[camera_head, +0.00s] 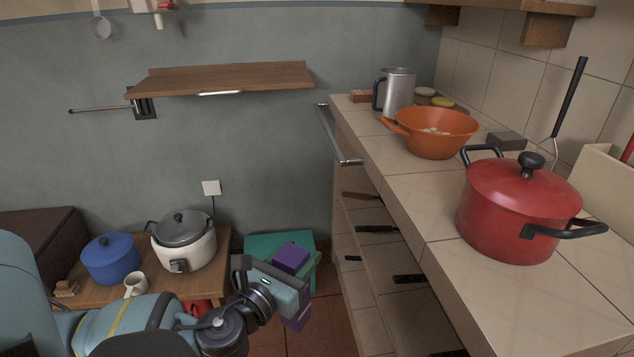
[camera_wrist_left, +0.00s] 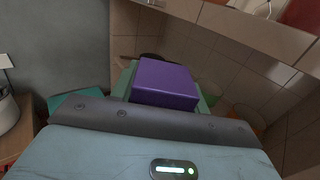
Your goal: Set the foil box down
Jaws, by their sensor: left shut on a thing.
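The foil box is purple (camera_head: 291,258). It is held in my left gripper (camera_head: 303,280), which is shut on it; parts of the box show above and below the gripper. In the left wrist view the box (camera_wrist_left: 165,84) shows its purple face just beyond the gripper body, between greenish fingers. The box is in the air, left of the tiled counter (camera_head: 440,205) and lower than its top. Part of the box is hidden by the gripper. My right gripper is in neither view.
A red pot (camera_head: 515,210), an orange colander (camera_head: 437,135) and a metal jug (camera_head: 397,92) stand on the counter. Bare tiles lie between pot and colander and in front. A low wooden table at left holds a rice cooker (camera_head: 185,243) and blue pot (camera_head: 110,260). A teal box (camera_head: 262,243) stands behind the gripper.

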